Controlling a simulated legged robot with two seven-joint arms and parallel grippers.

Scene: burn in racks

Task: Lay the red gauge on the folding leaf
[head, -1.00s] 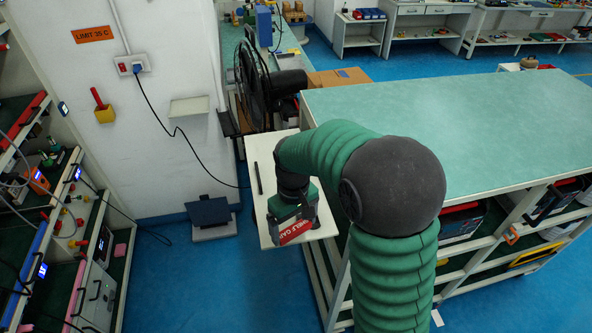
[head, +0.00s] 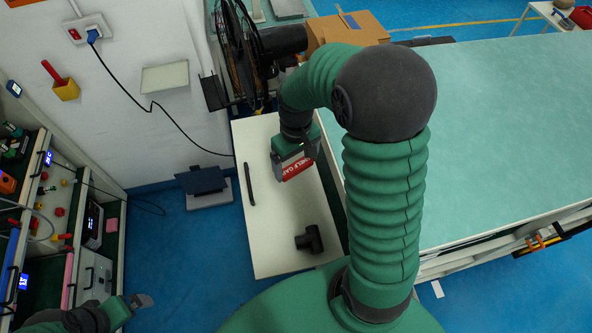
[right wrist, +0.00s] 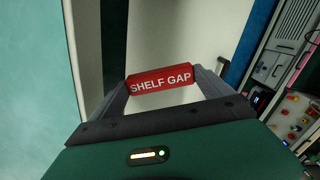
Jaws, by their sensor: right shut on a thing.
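The red gauge (head: 297,168), a small red block lettered SHELF GAP, is held over the folding leaf (head: 272,258), a long white board beside the green bench. My right gripper (head: 294,166) is shut on the gauge. In the right wrist view, the gauge (right wrist: 160,80) spans between the two grey fingertips of the gripper (right wrist: 162,84), with the pale leaf (right wrist: 158,32) behind it. I cannot tell the exact height above the leaf. My left gripper (head: 140,302) is at the bottom left, apart from the leaf; its jaw opening is unclear.
A black bar (head: 250,184) lies along the leaf's left side, and a black fitting (head: 310,239) lies near its front end. The leaf between them looks bare. A black fan (head: 262,50) stands behind, the bench (head: 480,130) to the right, the equipment rack (head: 62,215) to the left.

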